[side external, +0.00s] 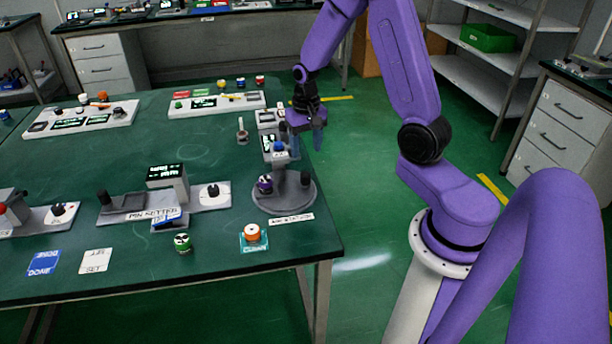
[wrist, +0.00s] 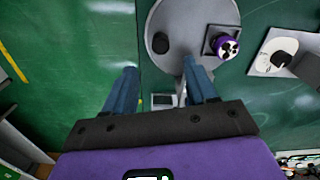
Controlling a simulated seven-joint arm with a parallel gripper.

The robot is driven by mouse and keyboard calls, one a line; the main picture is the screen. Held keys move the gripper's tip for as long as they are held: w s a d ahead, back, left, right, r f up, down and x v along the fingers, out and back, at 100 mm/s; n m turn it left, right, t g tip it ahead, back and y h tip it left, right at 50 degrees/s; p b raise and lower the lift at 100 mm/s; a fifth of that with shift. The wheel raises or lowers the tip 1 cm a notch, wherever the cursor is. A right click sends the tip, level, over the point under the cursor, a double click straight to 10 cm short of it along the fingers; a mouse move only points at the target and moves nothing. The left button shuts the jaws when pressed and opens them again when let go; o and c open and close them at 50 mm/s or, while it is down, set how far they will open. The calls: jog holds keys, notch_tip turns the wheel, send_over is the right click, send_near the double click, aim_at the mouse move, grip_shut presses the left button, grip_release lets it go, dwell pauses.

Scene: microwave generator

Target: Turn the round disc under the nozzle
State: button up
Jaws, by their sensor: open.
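The round grey disc (side external: 284,204) sits near the right edge of the green table, with a grey post rising at it. A black knob (side external: 305,178) stands on its right side and a purple piece (side external: 265,184) on its left. A head with a blue part (side external: 279,147) is above it; I cannot make out the nozzle tip. In the wrist view the disc (wrist: 186,18) lies beyond my fingers, with the black knob (wrist: 160,43) and the purple-and-white piece (wrist: 227,46) in a square holder. My gripper (wrist: 161,90) is open and empty, above and behind the disc, apart from the knob.
A label plate (side external: 291,219) and an orange-topped piece (side external: 253,233) lie in front of the disc. A grey unit with a small screen (side external: 167,176) stands to its left. Other panels (side external: 217,103) stand farther back. The table's right edge is close; green floor lies beyond.

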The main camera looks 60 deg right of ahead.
aim_at(306, 174)
notch_tip(306, 174, down, 11)
jog(key=shift+r, duration=0.2)
dwell(0.3)
jog(key=shift+c, duration=0.4)
grip_shut()
